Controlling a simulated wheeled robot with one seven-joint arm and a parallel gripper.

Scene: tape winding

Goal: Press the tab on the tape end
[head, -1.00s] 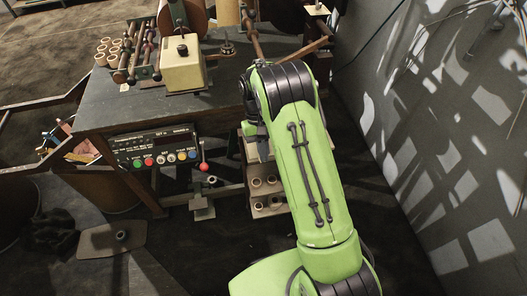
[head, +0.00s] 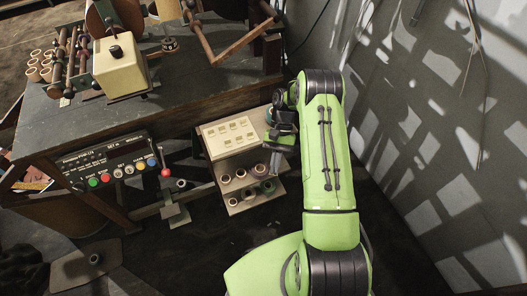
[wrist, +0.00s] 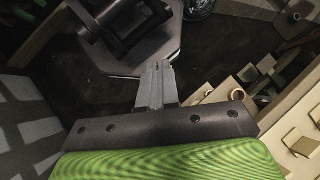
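My gripper (head: 276,168) hangs in front of the right side of a small stand, its fingers pointing down. In the wrist view the fingers (wrist: 156,82) lie together with nothing seen between them. The winding machine's cream box (head: 120,70) stands on the dark workbench, up and to the left of my gripper. I cannot pick out the tape end or its tab in either view.
The stand's sloped cream panel (head: 229,136) carries small labelled squares; several rolls (head: 242,172) sit below it. A control box with coloured buttons (head: 107,163) and a red-knobbed lever (head: 166,173) are to the left. The grey wall (head: 440,130) is close on the right.

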